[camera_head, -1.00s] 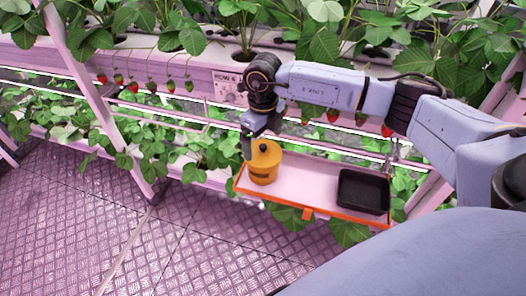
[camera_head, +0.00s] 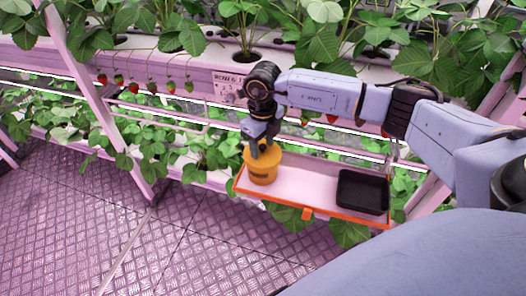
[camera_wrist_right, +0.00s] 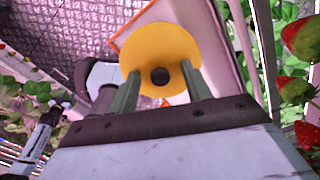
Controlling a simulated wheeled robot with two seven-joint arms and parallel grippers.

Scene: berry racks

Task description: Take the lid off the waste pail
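The waste pail (camera_head: 263,174) is a small orange-yellow tub at the left end of the shelf tray. Its round yellow lid (camera_wrist_right: 150,48) is on it, with a dark knob (camera_wrist_right: 160,76) in the middle. My right gripper (camera_head: 264,150) points down just over the lid. In the right wrist view its two fingers (camera_wrist_right: 163,80) stand apart, one on each side of the knob, with gaps to it. The gripper is open and holds nothing.
A pale tray (camera_head: 305,184) with an orange rim holds the pail and a black punnet (camera_head: 363,191) at its right. Strawberry plants and hanging berries (camera_head: 151,87) line the rack behind. A pink post (camera_head: 97,105) stands at left. The metal floor (camera_head: 90,230) is clear.

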